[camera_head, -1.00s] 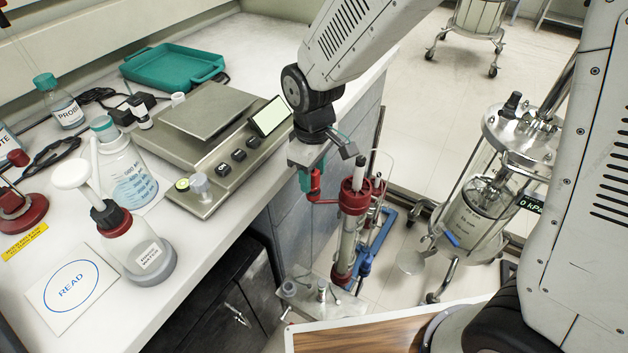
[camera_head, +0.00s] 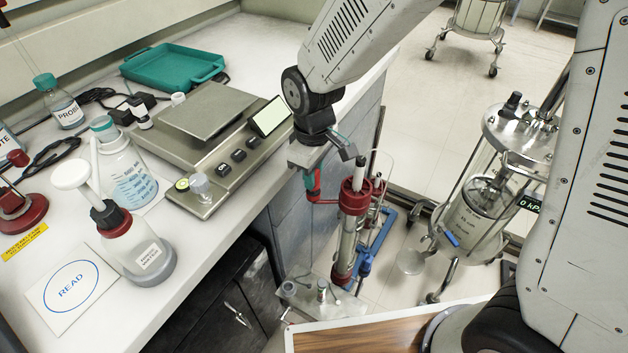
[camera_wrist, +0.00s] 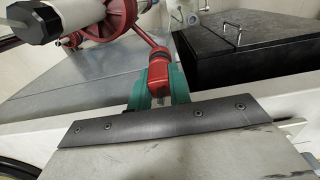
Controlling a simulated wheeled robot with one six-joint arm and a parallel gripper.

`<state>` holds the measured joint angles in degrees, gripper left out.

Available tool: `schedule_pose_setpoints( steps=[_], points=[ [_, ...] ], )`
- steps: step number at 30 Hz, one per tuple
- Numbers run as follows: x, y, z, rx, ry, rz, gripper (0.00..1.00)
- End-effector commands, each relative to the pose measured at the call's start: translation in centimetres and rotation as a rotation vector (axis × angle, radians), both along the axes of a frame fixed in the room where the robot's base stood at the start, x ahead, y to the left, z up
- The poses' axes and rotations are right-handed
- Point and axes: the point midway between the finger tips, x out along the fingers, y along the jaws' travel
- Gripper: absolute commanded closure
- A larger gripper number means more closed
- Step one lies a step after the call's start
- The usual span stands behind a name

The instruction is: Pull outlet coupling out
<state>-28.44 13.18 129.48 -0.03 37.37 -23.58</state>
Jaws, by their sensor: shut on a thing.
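The outlet coupling (camera_head: 314,191) is a red elbow-shaped piece beside the red-capped glass column (camera_head: 349,230). In the wrist view the red coupling (camera_wrist: 162,75) sits between the green fingers of my gripper (camera_wrist: 160,92), and a red tube runs from it up to the round red column head (camera_wrist: 105,18). In the head view my gripper (camera_head: 311,180) hangs at the bench's edge, just left of the column top, shut on the coupling. The fingertips partly hide the coupling.
The white bench (camera_head: 215,240) with a balance (camera_head: 215,150) and bottles lies to the left. A wheeled glass vessel (camera_head: 490,220) stands on the floor at the right. A wooden-topped surface (camera_head: 350,338) is below the column. Open floor lies behind.

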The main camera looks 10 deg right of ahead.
Motion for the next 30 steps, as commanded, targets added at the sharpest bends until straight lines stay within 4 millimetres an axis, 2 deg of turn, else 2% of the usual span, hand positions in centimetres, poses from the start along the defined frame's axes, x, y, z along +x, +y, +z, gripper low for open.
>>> schedule_pose_setpoints(
  steps=[22,30],
  points=[
    [0.0,0.0,1.1,0.000,-0.001,0.000,1.00],
    [0.1,0.0,2.4,0.001,-0.002,0.000,1.00]
  ],
)
